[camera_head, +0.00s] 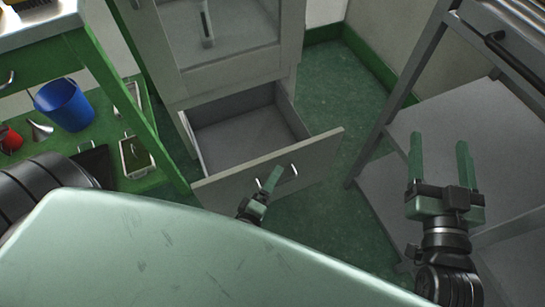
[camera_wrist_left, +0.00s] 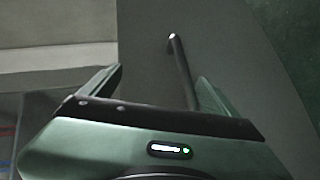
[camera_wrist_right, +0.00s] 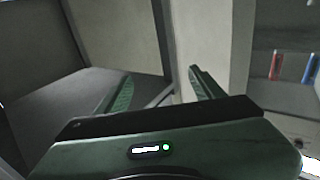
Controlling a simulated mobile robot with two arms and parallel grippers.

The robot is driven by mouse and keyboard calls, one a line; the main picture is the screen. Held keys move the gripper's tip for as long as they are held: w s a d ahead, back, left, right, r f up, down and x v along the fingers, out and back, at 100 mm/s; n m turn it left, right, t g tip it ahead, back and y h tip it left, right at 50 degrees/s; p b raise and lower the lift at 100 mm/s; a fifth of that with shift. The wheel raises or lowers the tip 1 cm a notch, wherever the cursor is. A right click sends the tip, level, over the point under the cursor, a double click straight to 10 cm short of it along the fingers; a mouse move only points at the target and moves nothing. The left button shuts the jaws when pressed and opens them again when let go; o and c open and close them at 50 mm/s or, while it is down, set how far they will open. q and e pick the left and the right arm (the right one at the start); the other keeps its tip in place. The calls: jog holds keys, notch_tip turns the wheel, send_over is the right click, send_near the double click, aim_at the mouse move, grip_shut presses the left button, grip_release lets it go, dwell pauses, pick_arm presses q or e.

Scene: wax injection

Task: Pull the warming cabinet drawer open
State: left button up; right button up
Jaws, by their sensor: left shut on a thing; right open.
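The warming cabinet (camera_head: 225,75) is pale grey, and its bottom drawer (camera_head: 235,180) stands well out from the body. The drawer looks empty inside. A metal bar handle (camera_head: 291,172) is on the drawer front. My left gripper (camera_head: 269,180) is at this handle and shut on it. In the left wrist view the handle bar (camera_wrist_left: 183,70) runs between the two fingers, which partly hide it. My right gripper (camera_head: 440,147) is open and empty, off to the right of the drawer, in front of the grey shelf unit.
A green bench (camera_head: 165,150) at the left holds a blue bucket (camera_head: 64,104), a red cup (camera_head: 10,139) and a tray (camera_head: 136,157). A grey shelf unit (camera_head: 440,110) stands at the right. Green floor (camera_head: 340,85) is free between the cabinet and the shelf unit.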

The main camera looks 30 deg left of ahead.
pick_arm(q)
jog(key=shift+a+v, duration=0.2)
jog(key=shift+v, duration=0.85)
jog(key=c, duration=0.4)
jog(key=shift+v, duration=0.85)
jog(key=shift+c, duration=0.7)
jog(key=s, duration=0.2)
jog(key=s+f, duration=0.1)
jog(key=s, duration=0.1)
jog(key=shift+d+f, duration=0.1)
jog(key=shift+d, duration=0.25)
pick_arm(e)
jog(key=shift+s+d+f+g+h, duration=0.15)
jog(key=shift+f+g, duration=0.15)
jog(key=shift+f, duration=0.3)
jog(key=shift+s+d+f+g+h, duration=0.15)
jog(key=shift+f+g, duration=0.15)
jog(key=shift+f, duration=0.3)
jog(key=shift+w+a+r, duration=0.1)
jog(key=shift+w+r, duration=0.05)
jog(key=shift+s+f+g, duration=0.25)
jog(key=shift+f+g, duration=0.25)
jog(key=shift+f, duration=0.5)
